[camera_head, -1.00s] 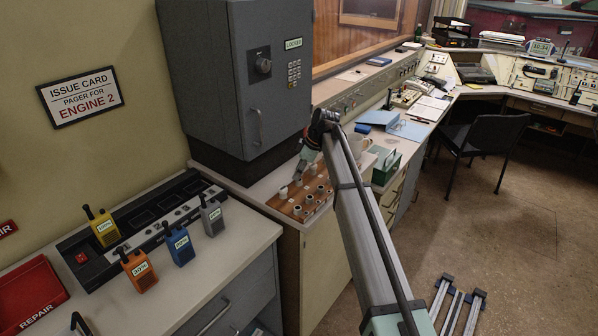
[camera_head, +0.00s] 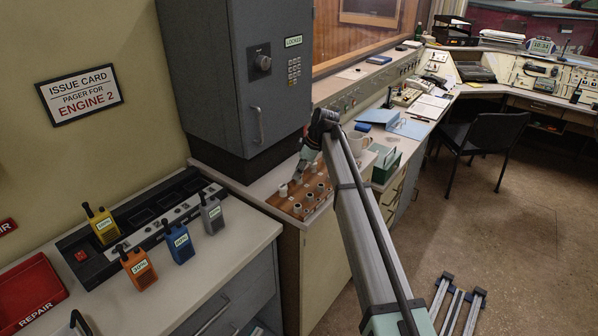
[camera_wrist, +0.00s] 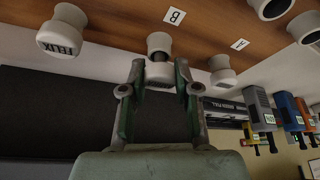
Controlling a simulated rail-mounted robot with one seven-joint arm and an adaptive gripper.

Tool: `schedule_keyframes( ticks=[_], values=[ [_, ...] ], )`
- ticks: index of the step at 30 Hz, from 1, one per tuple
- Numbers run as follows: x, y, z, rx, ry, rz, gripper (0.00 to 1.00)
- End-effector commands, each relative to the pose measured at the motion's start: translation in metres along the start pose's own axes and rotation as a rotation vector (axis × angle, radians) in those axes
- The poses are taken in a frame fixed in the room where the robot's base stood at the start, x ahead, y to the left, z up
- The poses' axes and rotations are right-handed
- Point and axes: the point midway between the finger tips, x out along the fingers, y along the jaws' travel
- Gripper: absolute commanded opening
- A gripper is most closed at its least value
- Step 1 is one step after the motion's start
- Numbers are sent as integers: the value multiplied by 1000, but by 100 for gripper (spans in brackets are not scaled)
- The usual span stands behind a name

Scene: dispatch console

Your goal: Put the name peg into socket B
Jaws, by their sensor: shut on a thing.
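A brown wooden peg board (camera_head: 290,209) with several pale pegs and round sockets lies on the counter below the grey cabinet. My gripper (camera_head: 297,179) reaches down to its back part. In the wrist view my gripper (camera_wrist: 159,82) is shut on a white peg (camera_wrist: 158,71), close against the board beside the label B (camera_wrist: 174,16). Its name face is not readable, and I cannot tell how deep it sits. A peg marked FELIX (camera_wrist: 62,32) stands to its left. Another white peg (camera_wrist: 222,72) stands to its right, near the label A (camera_wrist: 240,44).
The grey locked cabinet (camera_head: 245,75) stands close behind the board. A mug (camera_head: 359,141) and a green box (camera_head: 386,163) are to its right. Several handheld radios (camera_head: 179,245) stand on the nearer counter at left, also showing in the wrist view (camera_wrist: 262,108).

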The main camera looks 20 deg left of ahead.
Motion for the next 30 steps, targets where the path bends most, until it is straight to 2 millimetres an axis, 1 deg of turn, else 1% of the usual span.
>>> schedule_keyframes(
  ticks=[22, 30],
  values=[
    [9, 0, 4, 0, 0, 0, 14],
    [9, 0, 4, 0, 0, 0, 14]
  ],
)
